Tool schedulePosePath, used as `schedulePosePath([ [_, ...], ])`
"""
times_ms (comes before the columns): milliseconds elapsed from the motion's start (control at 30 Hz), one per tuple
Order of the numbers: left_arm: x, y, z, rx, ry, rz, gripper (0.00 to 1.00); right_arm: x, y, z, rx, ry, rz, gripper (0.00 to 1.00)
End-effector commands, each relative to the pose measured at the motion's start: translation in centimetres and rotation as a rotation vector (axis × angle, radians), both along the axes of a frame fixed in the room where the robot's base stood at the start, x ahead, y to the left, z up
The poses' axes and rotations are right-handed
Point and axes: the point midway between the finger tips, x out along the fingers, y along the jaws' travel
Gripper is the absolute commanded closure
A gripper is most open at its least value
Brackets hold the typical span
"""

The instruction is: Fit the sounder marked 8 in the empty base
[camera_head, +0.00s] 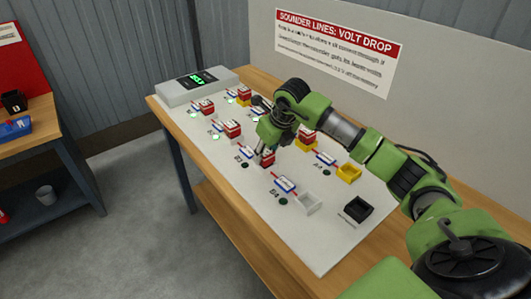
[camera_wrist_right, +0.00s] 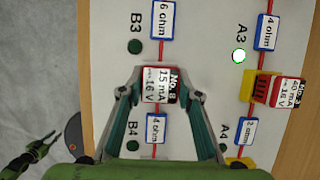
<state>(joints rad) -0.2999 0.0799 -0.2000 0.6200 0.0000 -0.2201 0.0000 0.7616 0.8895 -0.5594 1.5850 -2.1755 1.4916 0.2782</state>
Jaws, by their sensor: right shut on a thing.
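The sounder marked 8 (camera_wrist_right: 160,86) is red with a white label. My right gripper (camera_wrist_right: 160,90) is shut on it, one finger at each side. In the head view the red sounder (camera_head: 267,159) shows below my right gripper (camera_head: 265,154), low over the board at the end of line B3. I cannot tell whether it touches the board or a base. A white base (camera_head: 308,204) at the end of line B4 looks empty. A yellow base (camera_head: 348,173) farther back also looks empty. A green and black part, perhaps my left gripper (camera_wrist_right: 24,155), shows small in the wrist view.
Red sounder No. 3 (camera_wrist_right: 291,92) sits in a yellow base beside the lit A3 lamp (camera_wrist_right: 239,56). The B3 lamp (camera_wrist_right: 134,46) is dark. An open black box (camera_head: 358,210) stands near the board's right end. A grey meter box (camera_head: 197,86) stands at the far end.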

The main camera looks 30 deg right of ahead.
Motion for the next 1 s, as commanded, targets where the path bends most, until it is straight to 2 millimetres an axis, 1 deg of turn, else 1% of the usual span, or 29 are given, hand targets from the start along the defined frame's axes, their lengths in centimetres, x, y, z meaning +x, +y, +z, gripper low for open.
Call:
schedulePosePath([
  [333, 0.00, -0.03, -0.22, 0.000, 0.000, 0.000, 0.76, 0.03, -0.02, -0.23, 0.000, -0.001, 0.000, 0.93],
  [367, 0.00, -0.03, -0.22, 0.000, 0.000, 0.000, 0.76, 0.03, -0.02, -0.23, 0.000, -0.001, 0.000, 0.64],
  [400, -0.01, -0.03, -0.22, 0.000, 0.000, 0.000, 0.76, 0.03, -0.02, -0.23, 0.000, -0.001, 0.000, 0.53],
  [433, 0.00, -0.03, -0.22, 0.000, 0.000, 0.000, 0.76, 0.03, -0.02, -0.23, 0.000, -0.001, 0.000, 0.49],
  [667, 0.00, -0.03, -0.22, 0.000, 0.000, 0.000, 0.76, 0.02, -0.01, -0.25, 0.000, -0.001, 0.000, 0.49],
  [733, 0.00, -0.03, -0.23, 0.000, 0.000, 0.000, 0.76, -0.01, 0.00, -0.31, 0.000, 0.000, 0.000, 0.38],
  [1000, 0.00, -0.04, -0.22, 0.000, 0.000, 0.000, 0.76, -0.01, 0.00, -0.30, 0.000, 0.000, 0.000, 0.38],
])
